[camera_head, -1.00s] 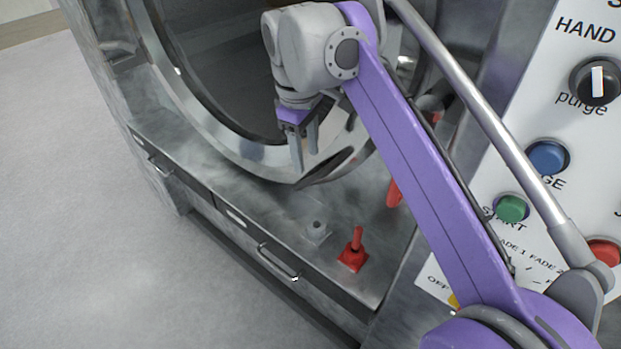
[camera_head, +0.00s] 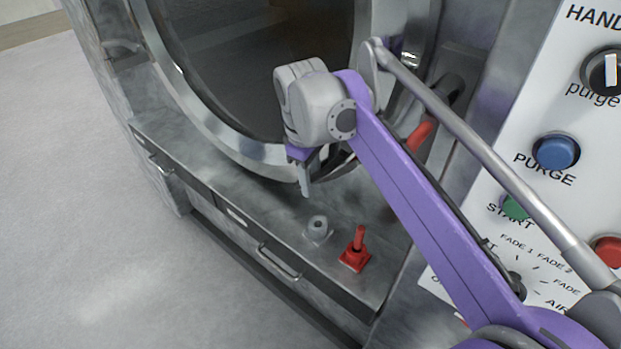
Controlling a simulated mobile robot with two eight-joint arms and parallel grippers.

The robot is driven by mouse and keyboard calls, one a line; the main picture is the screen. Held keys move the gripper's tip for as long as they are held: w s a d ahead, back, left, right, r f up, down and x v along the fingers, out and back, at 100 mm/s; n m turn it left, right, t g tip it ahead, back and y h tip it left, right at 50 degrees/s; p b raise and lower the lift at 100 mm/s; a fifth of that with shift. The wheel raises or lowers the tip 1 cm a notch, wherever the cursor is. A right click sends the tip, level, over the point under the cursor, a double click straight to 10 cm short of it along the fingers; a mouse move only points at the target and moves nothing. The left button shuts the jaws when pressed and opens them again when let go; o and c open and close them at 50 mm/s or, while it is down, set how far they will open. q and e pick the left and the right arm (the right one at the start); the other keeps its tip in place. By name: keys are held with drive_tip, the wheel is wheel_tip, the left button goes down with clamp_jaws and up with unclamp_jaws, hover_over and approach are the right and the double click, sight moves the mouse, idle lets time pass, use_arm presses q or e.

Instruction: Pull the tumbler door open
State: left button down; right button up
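The tumbler door (camera_head: 251,151) is a large round metal ring around dark glass (camera_head: 245,60), seen in the head view at upper left to centre. It looks closed against the washer front. My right gripper (camera_head: 306,190) hangs at the end of the purple arm, pointing down in front of the door's lower right rim. Its fingers overlap in this view, so I cannot tell whether they are open or shut. I see nothing held between them. A red handle (camera_head: 421,134) shows behind the arm, right of the door. My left gripper is not in view.
A control panel with blue (camera_head: 556,152), green (camera_head: 514,207) and red (camera_head: 607,250) buttons is at right. A red lever piece (camera_head: 356,250) and a grey fitting (camera_head: 318,230) stand on the ledge below the door. The grey floor (camera_head: 80,220) at left is clear.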

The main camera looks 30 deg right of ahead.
clamp_jaws()
idle(1.1)
